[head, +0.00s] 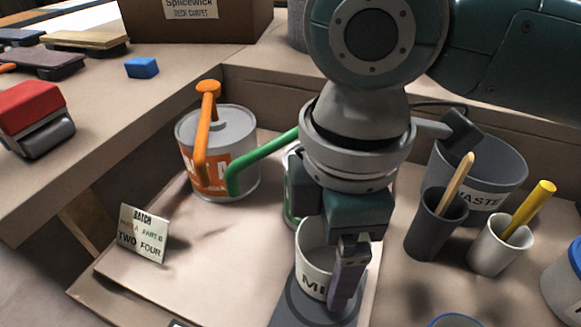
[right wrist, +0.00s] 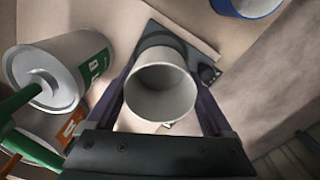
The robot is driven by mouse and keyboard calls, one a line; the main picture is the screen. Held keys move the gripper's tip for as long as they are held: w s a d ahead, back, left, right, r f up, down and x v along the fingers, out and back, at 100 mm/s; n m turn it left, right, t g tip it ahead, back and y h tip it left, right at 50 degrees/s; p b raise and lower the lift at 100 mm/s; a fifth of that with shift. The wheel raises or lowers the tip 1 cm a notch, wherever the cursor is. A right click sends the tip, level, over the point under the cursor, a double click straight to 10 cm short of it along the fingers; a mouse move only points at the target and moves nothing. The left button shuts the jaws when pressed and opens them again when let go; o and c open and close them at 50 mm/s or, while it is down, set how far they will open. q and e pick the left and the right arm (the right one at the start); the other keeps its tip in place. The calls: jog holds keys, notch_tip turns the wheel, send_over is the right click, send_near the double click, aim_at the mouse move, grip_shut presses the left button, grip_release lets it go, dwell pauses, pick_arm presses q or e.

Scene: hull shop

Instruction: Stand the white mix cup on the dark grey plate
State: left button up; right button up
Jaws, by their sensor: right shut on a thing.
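The white mix cup (head: 315,258) stands upright over the dark grey plate (head: 290,308), with dark lettering partly hidden by a finger. My right gripper (head: 335,275) is shut on the cup, one finger showing on its near right side. In the right wrist view the cup (right wrist: 162,92) shows its open, empty mouth between both fingers (right wrist: 162,85). The plate (right wrist: 207,72) shows behind it, with a dark knob. The cup's base lies over the plate's ring; I cannot tell whether it touches. My left gripper is not in view.
Left of my arm are a can with an orange pump (head: 222,150) and a green-pumped can (head: 290,190), largely hidden. A batch card (head: 143,235) stands at left. At right are a waste bin (head: 490,165), a dark stick cup (head: 432,228) and a white cup with a yellow stick (head: 496,250).

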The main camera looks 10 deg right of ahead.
aim_at(330, 258)
notch_tip(330, 258, down, 4)
jog(key=shift+r+b, duration=0.1)
jog(key=shift+b, duration=0.7)
jog(key=o, duration=1.1)
jog(key=shift+o, duration=0.2)
